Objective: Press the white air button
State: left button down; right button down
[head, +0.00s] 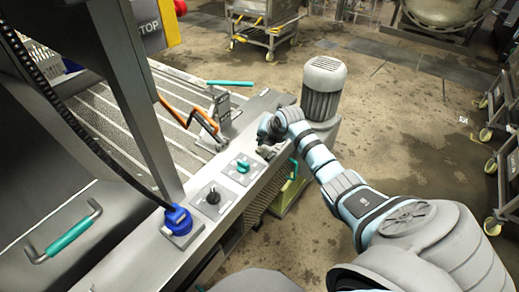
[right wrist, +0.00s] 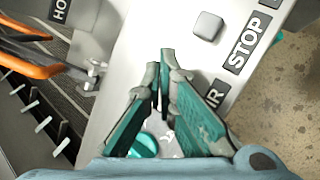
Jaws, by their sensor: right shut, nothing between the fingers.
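My right gripper (head: 268,140) is over the far end of the light metal control strip (head: 150,252). In the right wrist view, its two teal-padded fingers (right wrist: 165,55) are shut, with nothing held between them. A partly covered label (right wrist: 216,95) ending in "IR" lies just right of the fingers. The white air button cannot be made out; the fingers cover the strip beside that label. A light grey square button (right wrist: 208,26) sits beside the STOP label (right wrist: 245,43), beyond the fingertips. Whether the fingertips touch the panel cannot be told. My left gripper is not in view.
A teal round knob (right wrist: 143,146) lies near the finger bases. Nearer along the strip are a green switch (head: 242,167), a black knob (head: 212,198) and a blue fitting (head: 178,219). An orange-handled part (head: 190,111) lies left of the gripper; a grey motor (head: 323,90) stands behind it.

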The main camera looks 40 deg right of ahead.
dwell(0.7)
jog(key=shift+f, duration=0.45)
jog(key=shift+f+b, duration=0.55)
jog(key=shift+b, duration=0.1)
dwell(0.4)
jog(key=shift+r, duration=0.15)
jog(key=shift+r+p, duration=0.85)
jog(key=shift+p, duration=0.15)
notch_tip(320, 180, up, 5)
jog(key=p, duration=0.4)
jog(key=shift+r+p, duration=0.1)
jog(key=shift+p, duration=0.3)
